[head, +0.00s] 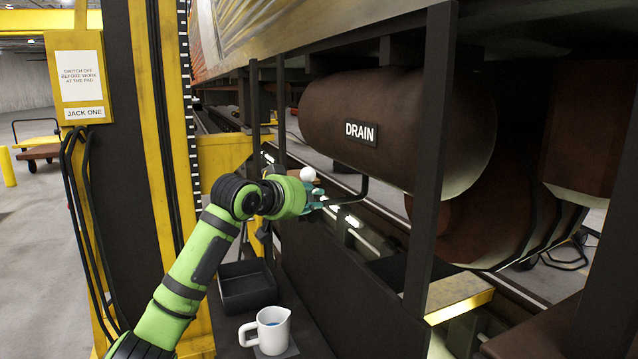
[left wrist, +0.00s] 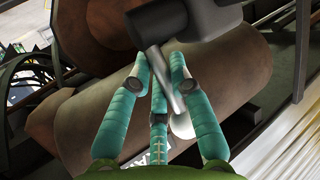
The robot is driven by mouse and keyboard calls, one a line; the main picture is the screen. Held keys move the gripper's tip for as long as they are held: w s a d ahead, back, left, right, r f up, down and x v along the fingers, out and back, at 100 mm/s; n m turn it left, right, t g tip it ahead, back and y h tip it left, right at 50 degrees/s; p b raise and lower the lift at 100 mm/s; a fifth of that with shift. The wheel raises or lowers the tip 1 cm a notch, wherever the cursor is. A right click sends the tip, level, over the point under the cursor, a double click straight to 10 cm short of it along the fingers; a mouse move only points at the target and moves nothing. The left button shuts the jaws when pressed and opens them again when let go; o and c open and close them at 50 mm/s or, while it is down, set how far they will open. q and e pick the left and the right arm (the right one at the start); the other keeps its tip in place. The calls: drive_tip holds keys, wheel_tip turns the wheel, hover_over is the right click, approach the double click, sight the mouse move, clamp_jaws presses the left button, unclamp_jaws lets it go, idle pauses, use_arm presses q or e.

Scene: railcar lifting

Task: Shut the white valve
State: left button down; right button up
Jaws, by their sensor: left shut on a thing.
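The white valve shows in the head view as a round white knob (head: 308,174) just above my left gripper (head: 314,196). It is below the brown tank marked DRAIN. In the left wrist view, the teal fingers of my left gripper (left wrist: 160,75) close around the valve's grey lever (left wrist: 171,88). The lever hangs from a dark grey valve body (left wrist: 157,22). The white knob (left wrist: 182,126) shows beyond the fingers, partly hidden by them. I cannot tell from these frames how far the valve is turned. My right gripper is not in view.
The brown tank (head: 325,110) with the DRAIN label (head: 361,133) hangs under the railcar. A white jug (head: 268,328) and a black tray (head: 247,286) stand on a dark ledge. A dark post (head: 432,160) rises right of my arm.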

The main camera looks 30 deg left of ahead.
use_arm(q)
drive_tip(key=shift+w+r, duration=0.1)
drive_tip(key=shift+r, duration=0.15)
drive_tip(key=shift+w+d+f+g+y+p, duration=0.15)
drive_tip(key=shift+g+y+p, duration=0.2)
drive_tip(key=shift+p, duration=0.2)
drive_tip(key=shift+f+m+g, duration=0.1)
drive_tip(key=shift+m+g, duration=0.15)
drive_tip(key=shift+m, duration=0.05)
drive_tip(key=shift+f, duration=0.1)
